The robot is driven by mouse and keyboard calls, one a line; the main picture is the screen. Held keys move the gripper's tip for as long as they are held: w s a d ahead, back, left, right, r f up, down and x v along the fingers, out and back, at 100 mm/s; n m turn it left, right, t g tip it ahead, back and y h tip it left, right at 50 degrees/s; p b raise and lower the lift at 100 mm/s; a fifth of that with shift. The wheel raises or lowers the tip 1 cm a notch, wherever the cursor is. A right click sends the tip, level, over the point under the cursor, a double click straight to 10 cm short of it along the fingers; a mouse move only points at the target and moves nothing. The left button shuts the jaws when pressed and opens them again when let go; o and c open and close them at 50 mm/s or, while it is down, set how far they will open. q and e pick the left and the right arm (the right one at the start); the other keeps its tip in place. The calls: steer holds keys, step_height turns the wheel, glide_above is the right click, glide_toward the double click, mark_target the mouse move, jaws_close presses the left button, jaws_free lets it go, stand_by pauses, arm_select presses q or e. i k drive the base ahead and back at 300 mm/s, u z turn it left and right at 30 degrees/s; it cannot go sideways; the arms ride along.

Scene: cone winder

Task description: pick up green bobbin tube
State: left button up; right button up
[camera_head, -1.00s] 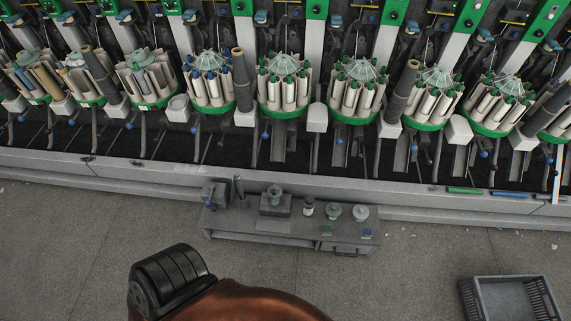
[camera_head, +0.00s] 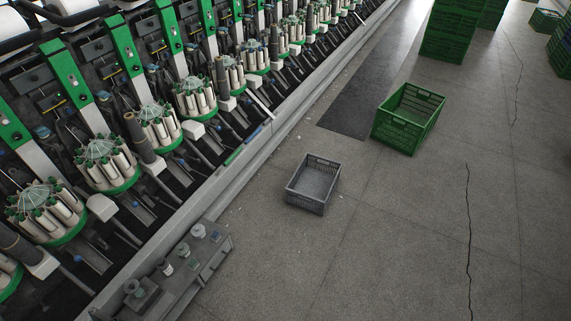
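A thin green bobbin tube (camera_head: 234,155) lies on the front ledge of the winder, left of the picture's middle. A similar blue tube (camera_head: 253,134) lies on the same ledge just beyond it. Both look small from here and appear to lie along the ledge. Neither of my grippers is in view.
The winder (camera_head: 150,215) runs diagonally along the left, with several bobbin carousels. A low grey bench (camera_head: 215,247) with small items stands against it at the bottom. A grey crate (camera_head: 313,183) and a green crate (camera_head: 408,118) stand on the floor. Stacked green crates (camera_head: 455,38) stand farther back.

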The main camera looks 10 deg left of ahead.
mark_target(227, 162)
steer(key=z, duration=0.4)
steer(key=k, duration=0.6)
steer(key=z, duration=0.35)
steer(key=i, duration=1.8)
steer(key=u, duration=0.8)
steer(key=i, duration=1.35)
steer(key=u, duration=1.8)
steer(key=i, duration=0.95)
steer(key=u, duration=1.05)
